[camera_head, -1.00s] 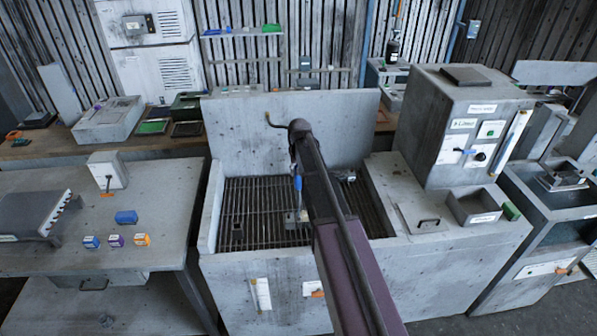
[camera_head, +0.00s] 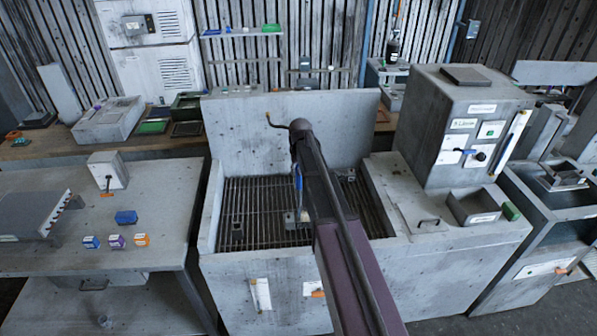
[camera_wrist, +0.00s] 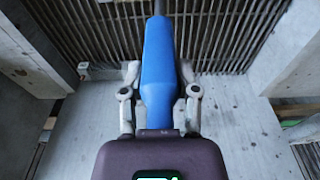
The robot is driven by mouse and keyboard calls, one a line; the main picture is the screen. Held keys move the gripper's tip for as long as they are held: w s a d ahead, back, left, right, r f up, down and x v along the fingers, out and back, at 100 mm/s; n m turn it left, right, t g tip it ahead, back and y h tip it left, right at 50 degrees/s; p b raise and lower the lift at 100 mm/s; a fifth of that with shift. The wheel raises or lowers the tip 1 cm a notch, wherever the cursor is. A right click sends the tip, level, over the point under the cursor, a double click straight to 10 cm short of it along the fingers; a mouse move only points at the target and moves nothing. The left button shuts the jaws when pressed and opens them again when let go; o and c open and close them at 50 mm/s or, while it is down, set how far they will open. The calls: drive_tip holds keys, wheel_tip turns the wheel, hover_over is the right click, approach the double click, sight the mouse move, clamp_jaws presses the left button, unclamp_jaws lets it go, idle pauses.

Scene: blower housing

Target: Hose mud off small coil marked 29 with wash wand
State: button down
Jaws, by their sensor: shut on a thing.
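My gripper (camera_wrist: 160,80) is shut on the blue handle of the wash wand (camera_wrist: 157,62). The wand's thin grey tube runs away from me over the slatted grate (camera_wrist: 225,40). In the head view the blue wand (camera_head: 298,182) shows beside my arm, above the wash basin's grate (camera_head: 262,205). My gripper itself is mostly hidden there behind my arm. A small grey block (camera_head: 237,222) sits at the left of the grate. Small parts (camera_head: 347,176) lie at its right. I cannot read a 29 on any of them, nor tell mud or water.
The basin has a tall back panel (camera_head: 235,122) and side walls. A grey control box (camera_head: 465,125) and a small bin (camera_head: 474,207) stand at right. The left table (camera_head: 150,200) holds blue, purple and orange blocks. A wooden bench (camera_head: 50,150) runs behind.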

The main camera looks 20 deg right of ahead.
drive_tip(key=shift+s+d, duration=0.25)
drive_tip(key=shift+d, duration=1.1)
idle(0.9)
drive_tip(key=shift+s+d, duration=0.15)
drive_tip(key=shift+d, duration=0.5)
drive_tip(key=shift+s+d, duration=0.15)
drive_tip(key=shift+d, duration=0.55)
idle(0.9)
drive_tip(key=shift+s+d, duration=0.25)
drive_tip(key=shift+d, duration=0.95)
idle(1.0)
